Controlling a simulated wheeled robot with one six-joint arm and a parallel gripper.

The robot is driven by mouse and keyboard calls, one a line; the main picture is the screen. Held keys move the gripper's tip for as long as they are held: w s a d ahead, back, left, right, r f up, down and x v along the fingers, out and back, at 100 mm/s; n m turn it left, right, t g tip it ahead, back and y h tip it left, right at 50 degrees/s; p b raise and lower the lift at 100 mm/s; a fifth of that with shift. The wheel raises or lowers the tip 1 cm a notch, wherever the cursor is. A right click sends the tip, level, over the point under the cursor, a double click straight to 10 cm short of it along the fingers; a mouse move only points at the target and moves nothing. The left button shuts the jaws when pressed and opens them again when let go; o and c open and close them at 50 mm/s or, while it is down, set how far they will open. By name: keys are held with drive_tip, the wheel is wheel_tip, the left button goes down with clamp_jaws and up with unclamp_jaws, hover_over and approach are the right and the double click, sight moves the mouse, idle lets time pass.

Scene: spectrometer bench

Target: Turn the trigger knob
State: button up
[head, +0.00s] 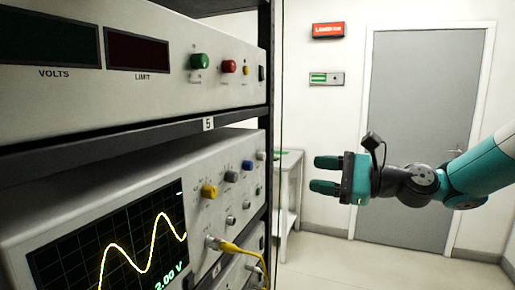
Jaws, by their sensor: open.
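The oscilloscope (60,212) sits in the rack at the left, with a yellow trace on its lit screen. Right of the screen is a row of knobs: a yellow knob (209,191), a grey-blue knob (231,177), a blue knob (247,165) and a grey one (261,155). Their labels are too small to read, so I cannot tell which is the trigger knob. My gripper (316,174) is open and empty, with teal fingers pointing left. It is in free air to the right of the rack, apart from the knobs.
A yellow cable (243,250) plugs into the oscilloscope's front and hangs down. A power supply (120,100) with green and red knobs sits on the shelf above. A rack post (275,130) stands at the panel's right edge. Behind are a small table (288,205) and a grey door (415,110).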

sight(252, 166)
drive_tip(key=p+x, duration=0.5)
drive_tip(key=x, duration=0.9)
drive_tip(key=shift+a, duration=0.35)
drive_tip(key=shift+f, duration=0.1)
clamp_jaws()
